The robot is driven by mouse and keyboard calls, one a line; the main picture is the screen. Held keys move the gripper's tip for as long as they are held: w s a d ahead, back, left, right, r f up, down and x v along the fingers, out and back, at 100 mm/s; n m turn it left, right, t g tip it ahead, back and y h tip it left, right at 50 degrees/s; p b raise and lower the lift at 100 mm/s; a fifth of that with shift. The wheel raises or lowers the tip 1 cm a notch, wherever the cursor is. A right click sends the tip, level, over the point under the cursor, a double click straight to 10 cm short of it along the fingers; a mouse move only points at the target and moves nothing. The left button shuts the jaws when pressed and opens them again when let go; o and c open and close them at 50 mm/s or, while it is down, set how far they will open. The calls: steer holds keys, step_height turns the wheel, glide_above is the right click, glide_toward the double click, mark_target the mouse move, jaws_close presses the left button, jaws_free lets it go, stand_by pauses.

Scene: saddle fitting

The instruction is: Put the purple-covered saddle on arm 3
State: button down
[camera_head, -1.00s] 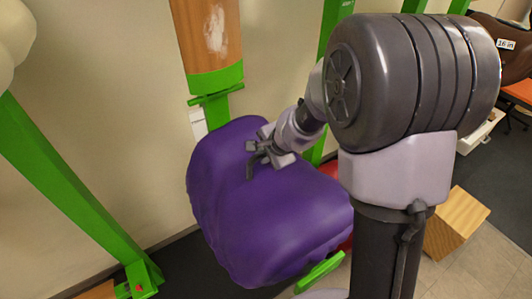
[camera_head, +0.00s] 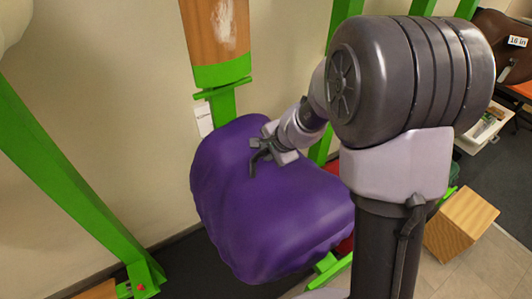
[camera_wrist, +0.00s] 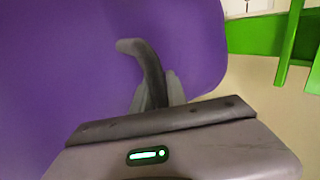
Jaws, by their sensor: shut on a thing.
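The purple-covered saddle (camera_head: 265,220) hangs in the middle of the head view, in front of the wall. My gripper (camera_head: 259,158) is at its upper part and is shut on it. In the wrist view the purple cover (camera_wrist: 60,75) fills the left and top, and my gripper (camera_wrist: 153,95) closes around a dark curved piece against the purple. A green bar (camera_head: 332,270) shows below the saddle's lower right edge; I cannot tell whether they touch. No arm number is readable, so I cannot tell which is arm 3.
A wooden board with a green end (camera_head: 222,76) stands behind and above the saddle. A slanted green beam (camera_head: 70,175) runs down the left. A wooden block (camera_head: 461,222) is on the floor at right. A brown saddle tagged "16 in" (camera_head: 505,50) sits at far right.

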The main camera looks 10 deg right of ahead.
steer(key=c, duration=1.3)
jaws_free()
steer(key=shift+s, duration=0.1)
steer(key=shift+o, duration=0.2)
steer(key=p+v, duration=0.7)
steer(key=v, duration=1.1)
steer(key=s+a+f+n+b, duration=0.3)
steer(key=s+f+n+b, duration=0.2)
steer(key=s+f+b, duration=0.2)
steer(key=s+a+f+n+b, duration=0.4)
steer(key=s+f+b, duration=0.4)
steer(key=s+b, duration=0.4)
steer(key=n+b, duration=0.1)
steer(key=b, duration=0.3)
steer(key=shift+g, duration=0.3)
steer(key=shift+s+a, duration=0.1)
steer(key=shift+a, duration=0.05)
